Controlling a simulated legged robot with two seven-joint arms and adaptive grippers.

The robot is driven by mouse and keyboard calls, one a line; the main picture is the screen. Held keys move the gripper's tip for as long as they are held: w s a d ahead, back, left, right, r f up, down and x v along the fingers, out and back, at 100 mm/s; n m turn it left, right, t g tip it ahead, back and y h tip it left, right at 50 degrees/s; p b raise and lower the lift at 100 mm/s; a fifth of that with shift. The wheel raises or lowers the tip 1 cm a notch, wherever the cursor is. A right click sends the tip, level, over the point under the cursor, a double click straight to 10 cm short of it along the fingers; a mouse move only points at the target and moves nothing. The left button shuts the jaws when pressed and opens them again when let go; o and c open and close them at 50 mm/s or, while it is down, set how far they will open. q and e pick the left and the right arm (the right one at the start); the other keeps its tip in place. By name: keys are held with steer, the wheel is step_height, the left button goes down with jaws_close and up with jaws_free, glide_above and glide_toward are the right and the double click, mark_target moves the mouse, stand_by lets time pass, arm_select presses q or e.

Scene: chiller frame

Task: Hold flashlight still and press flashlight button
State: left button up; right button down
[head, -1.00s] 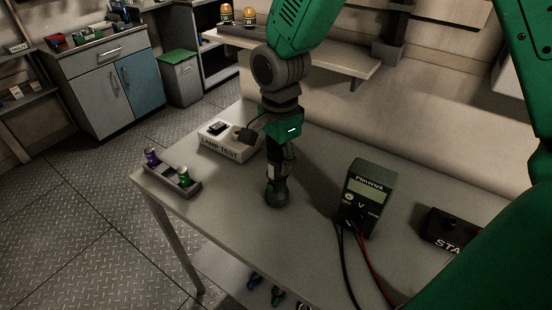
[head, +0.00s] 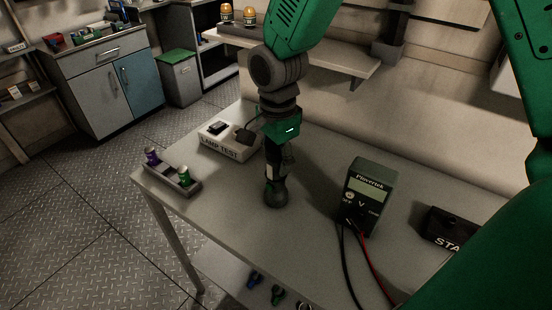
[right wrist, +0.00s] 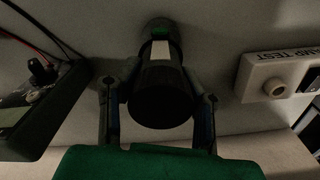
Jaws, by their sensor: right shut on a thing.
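In the right wrist view the flashlight (right wrist: 158,92) lies between the two fingers of my right gripper (right wrist: 158,108), one on each side. A pale strip and a small green part show toward its far end; I cannot tell if the green part is the button. My left gripper is not in view.
The table (head: 235,225) carries a white LAMP TEST box (head: 226,146), a small tray (head: 168,181) with purple and green items, a multimeter (head: 366,195) with cables and a dark box (head: 455,230). A shelf (head: 345,66) is behind. Bare tabletop surrounds the flashlight.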

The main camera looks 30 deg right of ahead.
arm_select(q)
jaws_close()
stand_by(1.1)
